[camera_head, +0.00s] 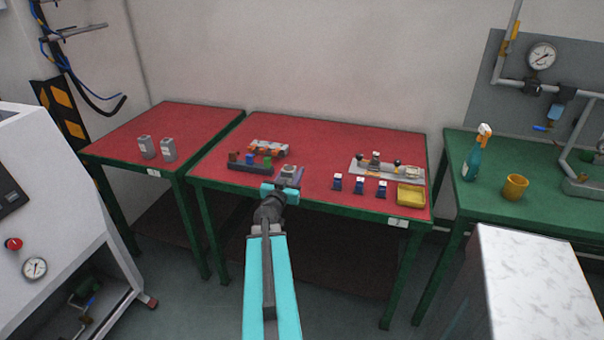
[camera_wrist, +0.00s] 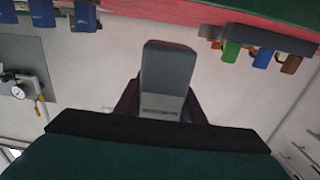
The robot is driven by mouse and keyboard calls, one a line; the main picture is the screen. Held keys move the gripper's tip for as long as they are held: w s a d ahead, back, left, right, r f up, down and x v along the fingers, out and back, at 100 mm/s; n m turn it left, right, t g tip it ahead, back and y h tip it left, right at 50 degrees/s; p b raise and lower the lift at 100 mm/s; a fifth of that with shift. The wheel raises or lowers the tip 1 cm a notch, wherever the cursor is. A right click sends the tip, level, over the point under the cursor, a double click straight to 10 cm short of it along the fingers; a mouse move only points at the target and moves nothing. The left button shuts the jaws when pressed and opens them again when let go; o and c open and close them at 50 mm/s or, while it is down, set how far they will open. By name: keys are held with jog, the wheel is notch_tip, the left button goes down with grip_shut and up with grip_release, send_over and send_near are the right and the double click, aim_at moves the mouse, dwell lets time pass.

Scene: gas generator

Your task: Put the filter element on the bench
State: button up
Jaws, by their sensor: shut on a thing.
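The filter element (camera_wrist: 168,65) is a grey block with a pale printed label at its lower end in the wrist view. My gripper (camera_wrist: 160,100) is shut on it, with a dark finger on each side. In the head view my gripper (camera_head: 286,184) is over the front part of the middle red-topped bench (camera_head: 320,150), and the grey element (camera_head: 289,170) shows at its tip. I cannot tell whether the element touches the bench top. The fingers hide part of the element.
A rack with coloured parts (camera_head: 250,166) stands just left of my gripper. Two grey canisters (camera_head: 157,149) stand on the left red table. A spray bottle (camera_head: 476,155) is on the green table.

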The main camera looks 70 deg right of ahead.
jog(key=s+d, duration=0.1)
jog(key=d, duration=0.6)
jog(key=shift+f, duration=0.35)
jog(key=shift+f, duration=1.75)
jog(key=shift+f, duration=0.15)
jog(key=o, duration=1.1)
jog(key=shift+a, duration=0.15)
jog(key=shift+s+a, duration=0.2)
jog(key=shift+a, duration=2.7)
jog(key=shift+s+a, duration=0.15)
jog(key=shift+a, duration=2.75)
